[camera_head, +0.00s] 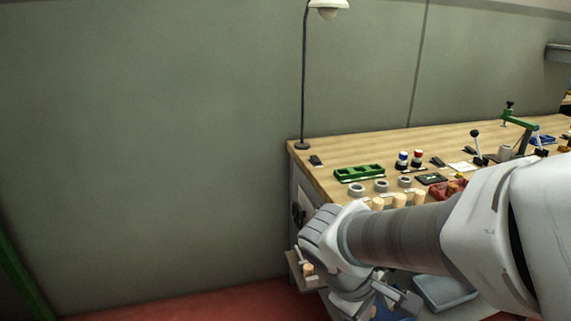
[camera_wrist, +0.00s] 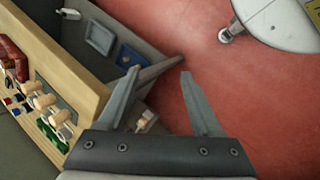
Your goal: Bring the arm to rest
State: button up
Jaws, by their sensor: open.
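Several cork stoppers (camera_head: 399,201) stand in a row near the bench's front edge, and cork stoppers (camera_wrist: 46,101) also show at the left of the wrist view. One more cork (camera_head: 308,269) is on a small ledge at the bench's left end; a pale piece (camera_wrist: 145,122) beside the left finger may be this cork.
The wooden bench (camera_head: 330,183) carries a green tray (camera_head: 359,173), grey rings (camera_head: 381,186), red and blue capped pieces and a green lever press (camera_head: 519,122). A lamp (camera_head: 304,80) stands at its back left corner. Below are a blue bin (camera_wrist: 129,57) and open red floor (camera_wrist: 240,100).

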jog(key=s+r+m+t+y+p, duration=0.1)
jog(key=r+m+p, duration=0.3)
jog(key=r+p, duration=0.4)
jog(key=s+r+m+t+y+p, duration=0.2)
jog(key=r+p, duration=0.6)
jog(key=r, duration=0.9)
jog(key=shift+s+a+r+m+t+y+p, duration=0.35)
jog(key=shift+s+m+y, duration=0.6)
jog(key=shift+s, duration=0.2)
jog(key=shift+c, duration=0.3)
